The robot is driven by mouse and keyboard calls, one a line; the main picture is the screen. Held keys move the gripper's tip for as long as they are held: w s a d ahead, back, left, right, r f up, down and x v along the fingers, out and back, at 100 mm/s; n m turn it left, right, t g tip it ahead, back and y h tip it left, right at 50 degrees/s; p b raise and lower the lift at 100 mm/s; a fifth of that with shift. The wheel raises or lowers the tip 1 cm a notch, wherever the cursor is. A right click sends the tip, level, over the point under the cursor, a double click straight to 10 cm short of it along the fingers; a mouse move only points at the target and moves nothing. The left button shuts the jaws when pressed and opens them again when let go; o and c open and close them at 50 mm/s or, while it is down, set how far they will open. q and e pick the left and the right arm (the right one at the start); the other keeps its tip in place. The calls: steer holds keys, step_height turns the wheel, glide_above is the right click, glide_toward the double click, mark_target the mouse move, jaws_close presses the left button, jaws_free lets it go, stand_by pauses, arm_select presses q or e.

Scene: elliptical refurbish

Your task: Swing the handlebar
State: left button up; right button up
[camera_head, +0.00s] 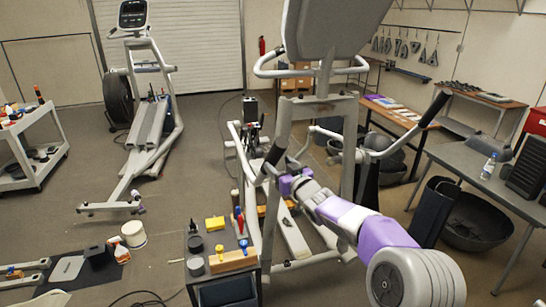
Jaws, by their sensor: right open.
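The elliptical machine (300,125) stands close in front of me, with a grey upright frame and the back of its console at the top. One moving handlebar with a black grip (276,150) rises left of the frame. Another handlebar with a long black grip (433,108) slants up to the right. My right arm, white and purple, reaches in from the lower right across the machine. My right gripper (284,185) is open beside the lower part of the left handlebar; whether it touches the bar I cannot tell. My left gripper is not in view.
A tool cart (222,270) with bottles, a yellow block and a wooden block stands at the lower middle. A second elliptical (150,110) stands at the back left. A grey table (480,180) and dark bins are on the right. Open floor lies at centre left.

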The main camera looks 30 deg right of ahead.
mark_target(276, 162)
steer(key=shift+w+d+p, duration=0.1)
steer(key=shift+w+p, duration=0.35)
steer(key=shift+w, duration=1.9)
jaws_close()
